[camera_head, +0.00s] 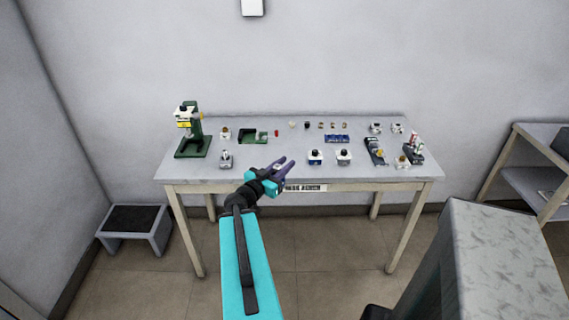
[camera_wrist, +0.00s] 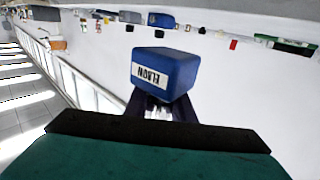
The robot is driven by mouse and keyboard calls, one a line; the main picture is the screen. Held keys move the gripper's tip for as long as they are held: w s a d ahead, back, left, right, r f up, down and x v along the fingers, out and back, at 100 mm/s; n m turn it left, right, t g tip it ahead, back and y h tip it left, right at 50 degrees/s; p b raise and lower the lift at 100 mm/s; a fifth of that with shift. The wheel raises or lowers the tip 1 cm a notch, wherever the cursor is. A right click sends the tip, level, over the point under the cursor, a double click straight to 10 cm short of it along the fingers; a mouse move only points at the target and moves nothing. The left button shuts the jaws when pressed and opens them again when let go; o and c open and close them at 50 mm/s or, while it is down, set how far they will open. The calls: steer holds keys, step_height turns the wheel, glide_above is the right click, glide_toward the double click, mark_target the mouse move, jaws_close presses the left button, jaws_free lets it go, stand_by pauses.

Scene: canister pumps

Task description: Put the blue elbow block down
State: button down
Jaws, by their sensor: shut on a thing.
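The blue elbow block (camera_wrist: 166,72) is a blue box with a white label reading ELBOW, upside down in the wrist view. My gripper (camera_wrist: 160,106) is shut on it, with the dark fingers at its near end. The wrist view shows it over the white table top, but the gap to the surface cannot be told. In the head view my gripper (camera_head: 283,166) is at the front edge of the table (camera_head: 200,172), left of the middle. The block is too small to make out clearly there.
A green press (camera_head: 190,135) stands at the table's left end, with a small fitting (camera_head: 226,159) in front. A green tray (camera_head: 252,137) and a blue rack (camera_head: 337,139) lie behind.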

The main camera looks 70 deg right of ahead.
stand_by(0.3)
steer(key=w+a+n+t, duration=0.2)
steer(key=w+a+t, duration=0.2)
steer(key=w+a, duration=0.65)
steer(key=w+a+r+n+t, duration=0.1)
steer(key=w+a+n+t, duration=0.2)
steer(key=w+a, duration=0.7)
steer(key=w+a+n+t, duration=0.2)
steer(key=w+a+t, duration=0.3)
steer(key=w, duration=0.9)
steer(key=w+a+n+t+y, duration=0.1)
steer(key=w+a, duration=0.2)
steer(key=a, duration=0.5)
steer(key=w+a+r+n+t+y, duration=0.1)
steer(key=w+a, duration=0.2)
steer(key=a, duration=0.4)
steer(key=w+a+n+t+y, duration=0.1)
steer(key=w+a+t, duration=0.15)
steer(key=a, duration=0.55)
steer(key=s+a, duration=0.1)
steer(key=a, duration=1.5)
steer(key=shift+s+a+r+n, duration=0.3)
steer(key=shift+s+r+n, duration=0.05)
steer(key=shift+s+n, duration=0.05)
steer(key=shift+g, duration=0.25)
